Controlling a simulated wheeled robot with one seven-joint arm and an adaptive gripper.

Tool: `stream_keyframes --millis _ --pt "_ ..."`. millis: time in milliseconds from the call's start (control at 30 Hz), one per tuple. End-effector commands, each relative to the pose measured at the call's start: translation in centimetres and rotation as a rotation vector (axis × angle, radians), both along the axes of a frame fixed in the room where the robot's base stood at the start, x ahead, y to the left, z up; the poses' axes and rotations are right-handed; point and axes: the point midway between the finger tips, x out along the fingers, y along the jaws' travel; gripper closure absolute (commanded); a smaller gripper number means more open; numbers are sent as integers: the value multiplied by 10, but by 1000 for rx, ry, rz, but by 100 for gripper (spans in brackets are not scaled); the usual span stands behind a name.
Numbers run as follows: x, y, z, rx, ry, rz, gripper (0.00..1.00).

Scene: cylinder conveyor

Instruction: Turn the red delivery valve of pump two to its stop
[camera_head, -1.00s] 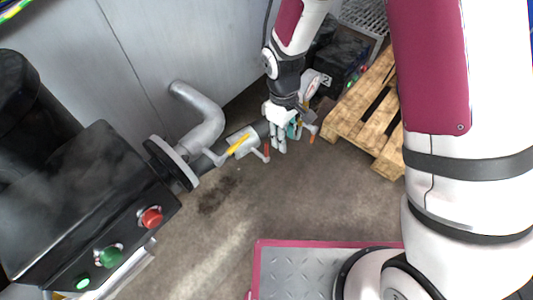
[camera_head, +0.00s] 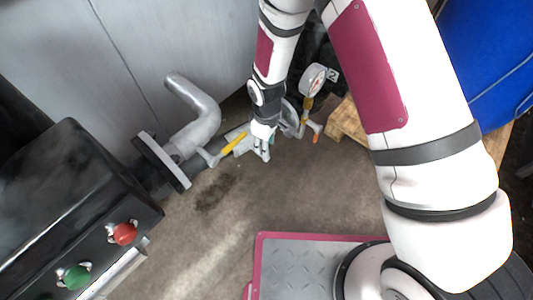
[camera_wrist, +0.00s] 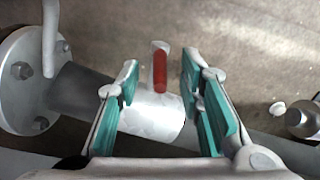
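The red valve lever (camera_wrist: 160,70) stands out from a grey pipe body (camera_wrist: 152,115) in the wrist view. It lies between the two teal-padded fingers of my gripper (camera_wrist: 159,62), with a visible gap on each side. My gripper is open around the lever and holds nothing. In the head view my gripper (camera_head: 262,152) is low over the pipe, and the red lever is hidden behind it. A sign with a 2 (camera_head: 332,74) stands beside a round gauge (camera_head: 312,78) to the right of my gripper.
A yellow lever (camera_head: 234,144) is close on the left, and an orange-tipped lever (camera_head: 317,134) is on the right. A flanged grey pipe (camera_head: 195,130) and a black box with red and green buttons (camera_head: 75,210) stand left. A pallet (camera_head: 348,122) is at right.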

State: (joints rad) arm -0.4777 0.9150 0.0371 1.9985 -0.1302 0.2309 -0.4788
Motion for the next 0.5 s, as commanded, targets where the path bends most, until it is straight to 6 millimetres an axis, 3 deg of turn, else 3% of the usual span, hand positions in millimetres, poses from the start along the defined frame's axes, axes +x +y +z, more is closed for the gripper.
stream_keyframes --millis 33,200,500 --pt "0 0 -13 -1 2 1 66" --pt "0 0 -39 0 1 0 66" --pt "0 0 -55 0 0 -2 66"
